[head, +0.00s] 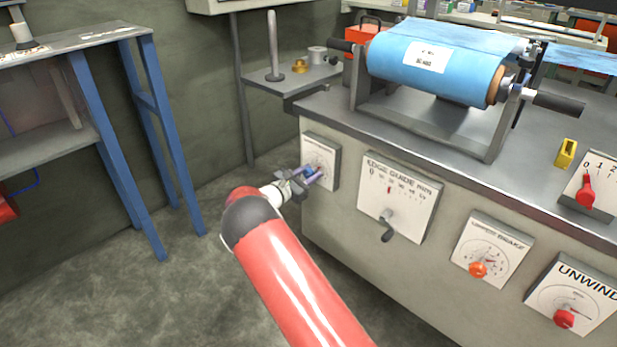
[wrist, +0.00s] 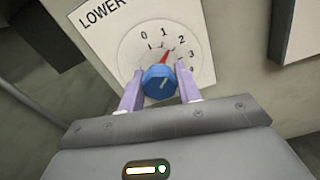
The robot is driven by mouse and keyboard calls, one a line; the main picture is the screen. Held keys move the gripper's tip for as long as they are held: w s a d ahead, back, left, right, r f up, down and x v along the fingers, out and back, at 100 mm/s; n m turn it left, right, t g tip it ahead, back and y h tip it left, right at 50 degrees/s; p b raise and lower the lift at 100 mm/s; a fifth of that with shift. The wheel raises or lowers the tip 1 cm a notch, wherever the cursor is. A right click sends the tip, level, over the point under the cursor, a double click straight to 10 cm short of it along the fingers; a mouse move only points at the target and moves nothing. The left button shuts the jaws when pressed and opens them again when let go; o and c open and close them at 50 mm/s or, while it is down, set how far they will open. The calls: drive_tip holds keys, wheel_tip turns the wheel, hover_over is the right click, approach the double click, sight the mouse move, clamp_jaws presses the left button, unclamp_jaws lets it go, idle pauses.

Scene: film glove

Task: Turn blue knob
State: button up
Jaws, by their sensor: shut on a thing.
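The blue knob (wrist: 160,82) sits on a white dial plate (wrist: 112,30) in the wrist view. The plate reads "LOWER" and has numbers around the dial. A red pointer above the knob points up and right, between 1 and 2. My gripper (wrist: 160,88) has its two pale purple fingers on either side of the knob and is shut on it. In the head view my gripper (head: 314,176) is at the leftmost dial plate (head: 322,150) on the cabinet front. The knob is mostly hidden there by the fingers.
An edge guide panel (head: 400,195) with a dark crank is right of the dial. Farther right are an orange knob (head: 478,269) and a red knob (head: 564,318). A blue film roll (head: 440,62) sits on the bench. A blue-legged table (head: 150,120) stands left; floor between is clear.

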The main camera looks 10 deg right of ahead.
drive_tip(key=m+b, duration=0.4)
drive_tip(key=b, duration=0.1)
drive_tip(key=m+b, duration=0.1)
drive_tip(key=b, duration=0.2)
drive_tip(key=shift+f+m, duration=0.35)
drive_tip(key=shift+m, duration=0.05)
drive_tip(key=m+b, duration=0.2)
drive_tip(key=b, duration=0.2)
drive_tip(key=shift+r+m, duration=0.1)
drive_tip(key=shift+m, duration=0.3)
drive_tip(key=shift+r+m+b, duration=0.2)
drive_tip(key=shift+m+b, duration=0.5)
drive_tip(key=shift+b, duration=0.45)
drive_tip(key=o, duration=1)
drive_tip(key=shift+c, duration=0.2)
drive_tip(key=shift+a, duration=0.1)
drive_tip(key=v, duration=0.7)
drive_tip(key=shift+s+a+p, duration=0.2)
drive_tip(key=shift+s+p, duration=0.05)
drive_tip(key=shift+p, duration=0.05)
